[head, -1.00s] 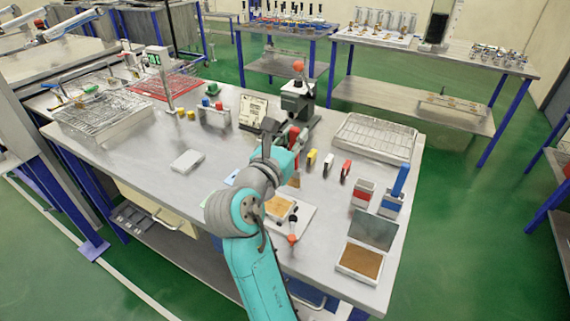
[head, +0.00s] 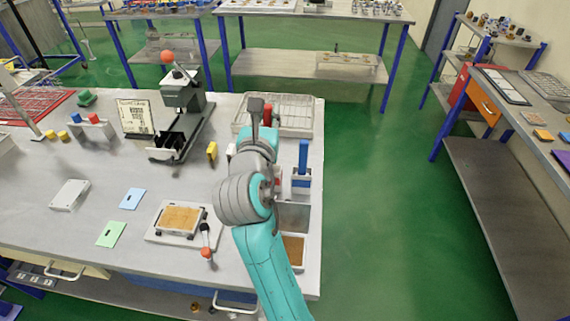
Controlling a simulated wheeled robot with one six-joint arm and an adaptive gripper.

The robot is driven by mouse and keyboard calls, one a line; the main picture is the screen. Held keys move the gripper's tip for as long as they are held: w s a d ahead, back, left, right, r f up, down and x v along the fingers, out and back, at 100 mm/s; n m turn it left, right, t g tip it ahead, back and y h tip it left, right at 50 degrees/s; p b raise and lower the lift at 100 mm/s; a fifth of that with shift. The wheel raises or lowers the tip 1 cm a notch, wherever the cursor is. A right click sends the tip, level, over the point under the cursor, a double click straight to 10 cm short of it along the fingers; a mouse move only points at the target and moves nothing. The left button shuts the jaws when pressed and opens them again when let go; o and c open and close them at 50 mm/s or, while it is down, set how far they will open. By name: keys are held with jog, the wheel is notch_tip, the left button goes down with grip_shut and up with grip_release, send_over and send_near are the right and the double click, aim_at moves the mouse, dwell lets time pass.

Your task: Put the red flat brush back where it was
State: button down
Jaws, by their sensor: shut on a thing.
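My gripper (head: 262,112) is over the right part of the workbench; only dark parts of it show above my wrist, and my arm hides its fingertips. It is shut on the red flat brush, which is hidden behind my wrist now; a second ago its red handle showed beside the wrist. The red brush holder (head: 277,189) is almost wholly covered by my arm, with only a thin red strip showing. The blue brush (head: 303,155) stands upright in its blue and white holder (head: 301,183) just right of my wrist.
A wire rack tray (head: 295,118) lies behind my gripper. The toggle press (head: 183,100) and a yellow clip (head: 212,151) stand left of it. A white fixture (head: 181,218) with a tan plate and an open tan-filled box (head: 293,250) lie in front. Bench cards lie further left.

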notch_tip(320, 180, down, 4)
jog(key=shift+d+f, duration=0.15)
jog(key=shift+f, duration=2.3)
jog(key=c, duration=1)
grip_release()
jog(key=shift+c, duration=0.2)
jog(key=shift+s, duration=0.1)
jog(key=s, duration=1.1)
jog(key=shift+s+a+r, duration=0.2)
jog(key=shift+s+a, duration=0.1)
jog(key=shift+s, duration=0.1)
